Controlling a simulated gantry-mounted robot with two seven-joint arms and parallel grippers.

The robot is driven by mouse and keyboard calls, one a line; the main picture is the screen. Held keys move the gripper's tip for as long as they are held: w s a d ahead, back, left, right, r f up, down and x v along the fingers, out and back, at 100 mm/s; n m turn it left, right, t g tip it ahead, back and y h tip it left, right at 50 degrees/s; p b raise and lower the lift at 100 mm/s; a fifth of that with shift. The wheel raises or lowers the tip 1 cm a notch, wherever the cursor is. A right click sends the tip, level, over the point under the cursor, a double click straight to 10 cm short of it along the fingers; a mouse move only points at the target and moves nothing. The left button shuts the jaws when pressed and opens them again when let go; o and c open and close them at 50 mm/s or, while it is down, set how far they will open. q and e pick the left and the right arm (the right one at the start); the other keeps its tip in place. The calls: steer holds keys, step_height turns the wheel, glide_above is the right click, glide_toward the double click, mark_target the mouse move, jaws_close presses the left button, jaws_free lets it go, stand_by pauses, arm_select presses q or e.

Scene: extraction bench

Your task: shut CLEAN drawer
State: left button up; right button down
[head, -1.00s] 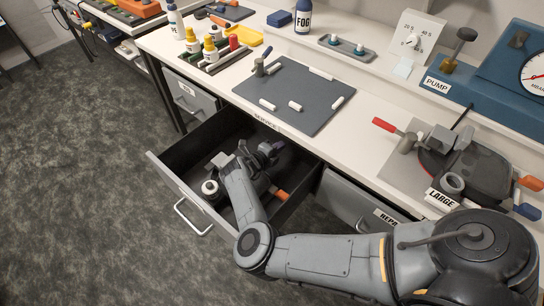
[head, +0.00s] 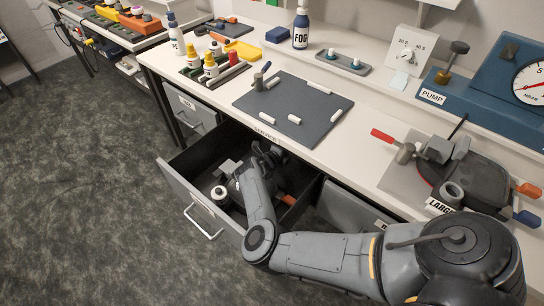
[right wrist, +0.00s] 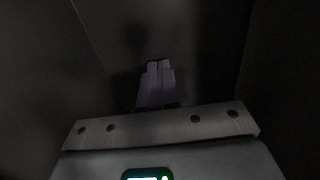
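One drawer (head: 195,198) under the bench stands open, with a grey front and a metal bar handle (head: 207,219). No label can be read on its front, so I cannot tell by lettering that it is CLEAN. My right arm reaches over the drawer, and my right gripper (head: 268,156) is low inside it near the bench edge. In the dark right wrist view the fingers (right wrist: 155,75) appear together with nothing visible between them. Whether they touch a drawer wall is unclear. My left gripper is out of view.
A white-capped jar (head: 220,195) and an orange-ended tool (head: 288,200) lie in the drawer. Closed drawers flank it on the left (head: 190,108) and right (head: 345,208). Above are a dark mat (head: 300,105) and a pump (head: 490,100). The floor in front is clear.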

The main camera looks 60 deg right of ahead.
steer(key=d, duration=0.1)
steer(key=d+b, duration=0.1)
steer(key=d, duration=0.3)
steer(key=shift+s+b, duration=0.25)
steer(key=shift+b, duration=0.05)
